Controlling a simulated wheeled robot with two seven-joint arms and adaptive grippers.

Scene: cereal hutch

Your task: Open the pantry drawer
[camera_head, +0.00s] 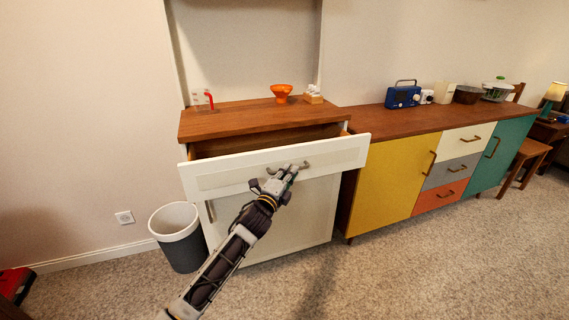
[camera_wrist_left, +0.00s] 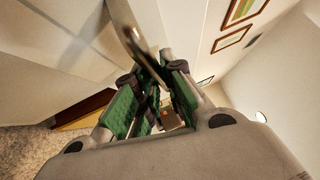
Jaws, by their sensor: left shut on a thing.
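The pantry drawer (camera_head: 220,180) is the white-fronted drawer of the cabinet under the wooden top. It stands partly open, its front pulled out and its wooden inside showing behind. My left gripper (camera_head: 288,172) is at the drawer's metal handle (camera_head: 303,166), shut on it. In the left wrist view the green-padded fingers (camera_wrist_left: 150,98) close around the handle (camera_wrist_left: 136,42), which crosses between them. My right gripper is not in view.
A grey bin (camera_head: 178,240) stands at the cabinet's left. An orange bowl (camera_head: 281,92) and a small rack (camera_head: 313,94) are on the wooden top (camera_head: 235,116). A yellow-doored sideboard (camera_head: 385,185) stands at the right. The carpet in front is clear.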

